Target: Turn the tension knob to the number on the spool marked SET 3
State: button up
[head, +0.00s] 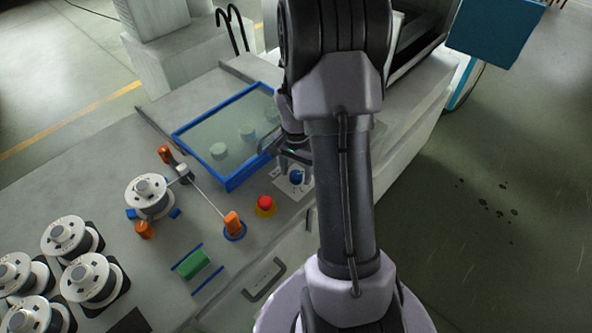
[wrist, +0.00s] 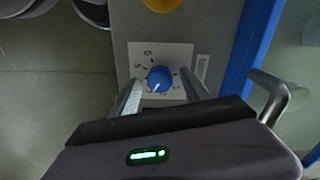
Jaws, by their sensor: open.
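The blue tension knob (head: 296,178) sits on a white dial plate at the bench edge, partly behind my arm. In the wrist view the knob (wrist: 160,78) shows a pale pointer line towards the lower left of the picture. A 6 and a 5 can be read on the dial plate (wrist: 148,54); the lower marks are hard to read. My gripper (wrist: 161,88) is open, with one finger on each side of the knob; contact cannot be told. Several white spools (head: 66,234) stand at the lower left; their markings are too small to read.
A red button (head: 265,203) on a yellow base is close to the knob. A blue-framed clear cover (head: 228,183) lies just behind. A mounted spool (head: 149,192) feeds wire past orange guides (head: 233,222). A green block (head: 193,264) lies near the front edge.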

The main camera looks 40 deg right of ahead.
aim_at(296, 175)
notch_tip(296, 175, up, 17)
jog(key=p, duration=0.5)
jog(key=shift+r, duration=0.2)
jog(key=s+a+n+t+y+b, duration=0.1)
jog(key=s+a+n+t+b, duration=0.2)
jog(key=a, duration=1)
jog(key=s+a+r+n+t+y+b, duration=0.1)
jog(key=s+a+n+b, duration=0.5)
jog(key=a, duration=0.8)
jog(key=s+t+b, duration=0.1)
jog(key=s+b, duration=0.1)
jog(key=s, duration=0.1)
jog(key=shift+s+a+n+t, duration=0.2)
jog(key=shift+n+t, duration=0.2)
jog(key=shift+b, duration=0.3)
